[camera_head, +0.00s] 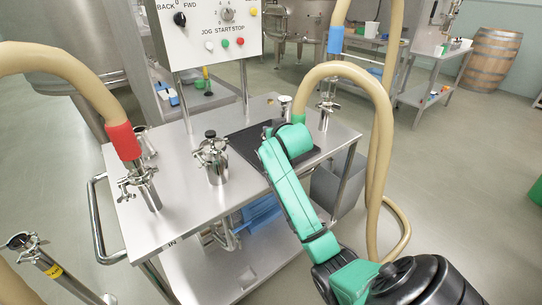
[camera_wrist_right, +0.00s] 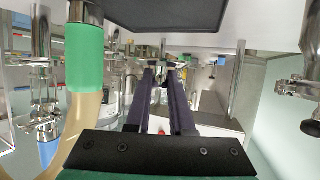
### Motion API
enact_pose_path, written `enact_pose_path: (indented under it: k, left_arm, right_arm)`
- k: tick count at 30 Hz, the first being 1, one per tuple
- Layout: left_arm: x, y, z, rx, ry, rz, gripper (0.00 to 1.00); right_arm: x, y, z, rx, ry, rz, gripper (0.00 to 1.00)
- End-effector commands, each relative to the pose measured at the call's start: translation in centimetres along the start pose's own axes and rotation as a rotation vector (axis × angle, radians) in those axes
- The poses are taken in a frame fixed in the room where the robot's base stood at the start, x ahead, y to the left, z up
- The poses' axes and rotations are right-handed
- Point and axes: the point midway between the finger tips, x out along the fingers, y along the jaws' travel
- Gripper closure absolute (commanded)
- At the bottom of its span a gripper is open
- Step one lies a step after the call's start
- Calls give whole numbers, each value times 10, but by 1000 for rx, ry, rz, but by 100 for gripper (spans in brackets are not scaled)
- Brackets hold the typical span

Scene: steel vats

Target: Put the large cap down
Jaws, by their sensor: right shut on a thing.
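My right arm, green and black, reaches in from the lower right in the head view. Its gripper is mostly hidden behind the green wrist, over the black mat (camera_head: 245,146) on the steel cart. In the right wrist view the two dark fingers of my right gripper (camera_wrist_right: 168,70) run away from the camera and close on a small steel piece, probably the large cap (camera_wrist_right: 169,55). Its shape is hard to make out, and I cannot tell whether it touches anything. The mat also shows in the wrist view (camera_wrist_right: 165,14). My left gripper is not in view.
A steel fitting with a clamp (camera_head: 213,160) stands mid-cart. A red-cuffed hose (camera_head: 122,142) joins a pipe on the left; a green-cuffed hose (camera_head: 299,118) is just behind my right wrist. A control panel (camera_head: 210,28) rises at the back. The cart's front right top is clear.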

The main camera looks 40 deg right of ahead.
Motion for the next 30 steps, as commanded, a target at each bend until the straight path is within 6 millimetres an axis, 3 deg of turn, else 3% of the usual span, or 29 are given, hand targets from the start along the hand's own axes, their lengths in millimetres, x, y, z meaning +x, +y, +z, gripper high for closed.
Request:
enact_pose_path:
  k: [1, 3, 12, 24, 25, 27, 30]
  left_arm:
    - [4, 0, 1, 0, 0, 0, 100]
    - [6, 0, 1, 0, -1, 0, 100]
    - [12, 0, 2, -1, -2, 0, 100]
    - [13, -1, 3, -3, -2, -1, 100]
    - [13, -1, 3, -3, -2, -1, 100]
    - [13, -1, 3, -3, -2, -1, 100]
    - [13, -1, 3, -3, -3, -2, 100]
  right_arm:
    - [7, 0, 18, 0, -5, 0, 100]
    - [14, 0, 36, 0, -3, 0, 100]
    - [35, 0, 84, 1, 1, 0, 100]
    - [39, 0, 94, 0, 3, 0, 100]
    - [39, 0, 95, 0, 1, 0, 75]
    - [39, 0, 94, 0, 2, 0, 49]
    - [39, 0, 94, 0, 2, 0, 49]
